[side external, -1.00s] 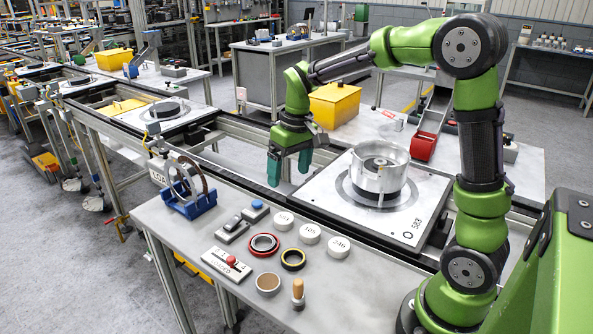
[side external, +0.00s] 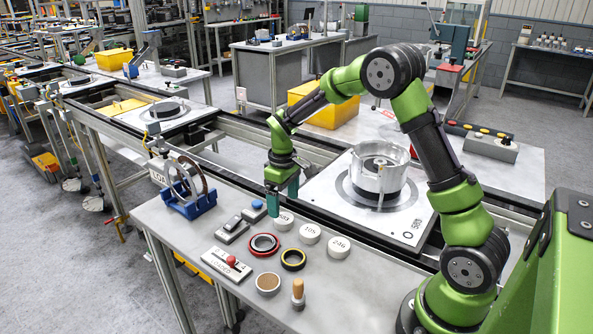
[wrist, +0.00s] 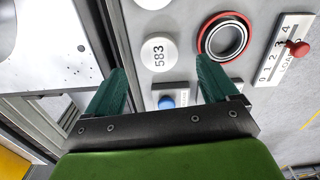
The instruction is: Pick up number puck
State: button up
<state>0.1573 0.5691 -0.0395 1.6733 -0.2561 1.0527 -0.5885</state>
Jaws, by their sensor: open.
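Three white number pucks lie on the bench. The puck reading 583 (wrist: 160,53) shows in the wrist view, ahead of and between my fingers; in the side view this puck (side external: 284,222) is partly hidden behind my gripper. The second puck (side external: 310,233) and the third puck (side external: 339,247), which seems to read 246, lie to its right. My gripper (side external: 282,205) points down, open and empty, above the bench's back edge beside the 583 puck. In the wrist view my gripper (wrist: 160,82) has its green fingers spread wide with nothing between them.
A pallet (side external: 335,205) marked 583 carries a metal clutch housing (side external: 380,168) behind the pucks.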

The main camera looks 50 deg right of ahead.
aim_at(283, 217)
notch_tip(283, 217, down, 6)
jog(key=shift+w+r, duration=0.15)
dwell(0.3)
jog(key=c, duration=1.1)
jog(key=shift+r, duration=0.15)
